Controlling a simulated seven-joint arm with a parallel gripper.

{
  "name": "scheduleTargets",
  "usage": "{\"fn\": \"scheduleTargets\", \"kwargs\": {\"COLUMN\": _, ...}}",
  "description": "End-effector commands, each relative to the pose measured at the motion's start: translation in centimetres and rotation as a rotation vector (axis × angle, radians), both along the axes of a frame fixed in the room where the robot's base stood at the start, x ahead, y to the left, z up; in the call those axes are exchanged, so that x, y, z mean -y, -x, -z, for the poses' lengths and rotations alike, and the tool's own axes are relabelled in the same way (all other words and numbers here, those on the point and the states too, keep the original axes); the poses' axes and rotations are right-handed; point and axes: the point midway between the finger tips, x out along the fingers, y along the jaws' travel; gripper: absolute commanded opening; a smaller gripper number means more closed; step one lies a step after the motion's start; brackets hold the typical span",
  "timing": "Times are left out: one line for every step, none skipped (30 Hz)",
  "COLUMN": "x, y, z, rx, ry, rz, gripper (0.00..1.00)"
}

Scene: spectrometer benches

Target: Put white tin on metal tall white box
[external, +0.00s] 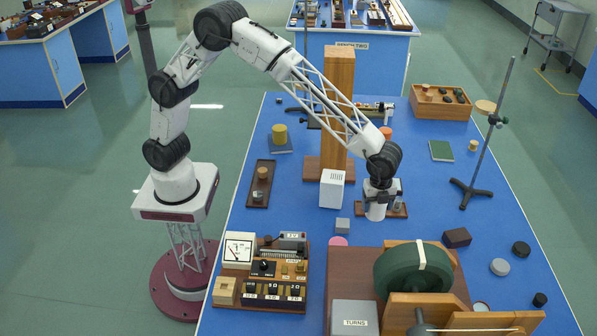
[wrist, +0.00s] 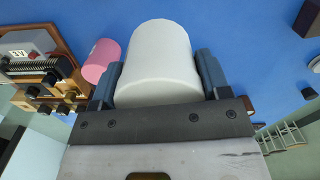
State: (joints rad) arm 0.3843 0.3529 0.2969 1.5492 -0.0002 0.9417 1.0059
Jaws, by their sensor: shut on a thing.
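The white tin (wrist: 155,62) is a smooth white cylinder held between the two dark fingers of my gripper (wrist: 158,80) in the wrist view. In the external view my gripper (external: 377,196) points down, with the white tin (external: 376,212) at its lower end, right of the tall white box. Whether the tin touches the table there is hard to tell. The tall white box (external: 332,190) stands upright on the blue bench in front of the wooden column, with slots near its upper front edge. Its top looks bare.
The wooden column (external: 339,100) rises behind the white box. The large green coil (external: 412,270) and the meter panel (external: 262,272) fill the front. Some blue bench is clear left of the box.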

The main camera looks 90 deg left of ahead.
Motion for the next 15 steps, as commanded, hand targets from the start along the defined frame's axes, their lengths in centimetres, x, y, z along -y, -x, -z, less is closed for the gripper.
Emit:
{"fn": "scheduleTargets", "kwargs": {"x": -0.8, "y": 0.7, "z": -0.5, "rx": 0.000, "ry": 0.000, "rz": -0.013, "gripper": 0.43}}
{"fn": "scheduleTargets", "kwargs": {"x": -1.3, "y": 1.1, "z": -0.7, "rx": 0.001, "ry": 0.001, "rz": -0.022, "gripper": 0.43}}
{"fn": "scheduleTargets", "kwargs": {"x": -1.9, "y": 1.7, "z": -1.0, "rx": 0.001, "ry": 0.001, "rz": -0.032, "gripper": 0.43}}
{"fn": "scheduleTargets", "kwargs": {"x": -2.3, "y": 2.1, "z": -1.1, "rx": 0.000, "ry": 0.000, "rz": -0.040, "gripper": 0.43}}
{"fn": "scheduleTargets", "kwargs": {"x": -2.8, "y": 2.5, "z": -1.4, "rx": 0.000, "ry": 0.000, "rz": -0.048, "gripper": 0.43}}
{"fn": "scheduleTargets", "kwargs": {"x": -3.3, "y": 3.0, "z": -1.7, "rx": 0.000, "ry": 0.000, "rz": -0.059, "gripper": 0.43}}
{"fn": "scheduleTargets", "kwargs": {"x": -3.8, "y": 3.5, "z": -1.8, "rx": 0.000, "ry": 0.000, "rz": -0.067, "gripper": 0.43}}
{"fn": "scheduleTargets", "kwargs": {"x": -4.2, "y": 3.9, "z": -2.0, "rx": 0.000, "ry": 0.000, "rz": -0.075, "gripper": 0.43}}
{"fn": "scheduleTargets", "kwargs": {"x": -4.7, "y": 4.5, "z": -2.3, "rx": 0.000, "ry": 0.000, "rz": -0.085, "gripper": 0.43}}
{"fn": "scheduleTargets", "kwargs": {"x": -5.1, "y": 5.0, "z": -2.4, "rx": 0.000, "ry": 0.000, "rz": -0.092, "gripper": 0.43}}
{"fn": "scheduleTargets", "kwargs": {"x": -5.5, "y": 5.4, "z": -2.6, "rx": 0.000, "ry": 0.000, "rz": -0.100, "gripper": 0.43}}
{"fn": "scheduleTargets", "kwargs": {"x": -6.1, "y": 6.0, "z": -2.9, "rx": 0.000, "ry": 0.000, "rz": -0.112, "gripper": 0.43}}
{"fn": "scheduleTargets", "kwargs": {"x": -6.5, "y": 6.5, "z": -3.0, "rx": 0.000, "ry": 0.000, "rz": -0.120, "gripper": 0.43}}
{"fn": "scheduleTargets", "kwargs": {"x": -7.0, "y": 6.9, "z": -3.2, "rx": 0.000, "ry": 0.000, "rz": -0.128, "gripper": 0.43}}
{"fn": "scheduleTargets", "kwargs": {"x": -7.5, "y": 7.5, "z": -3.4, "rx": 0.001, "ry": 0.001, "rz": -0.138, "gripper": 0.43}}
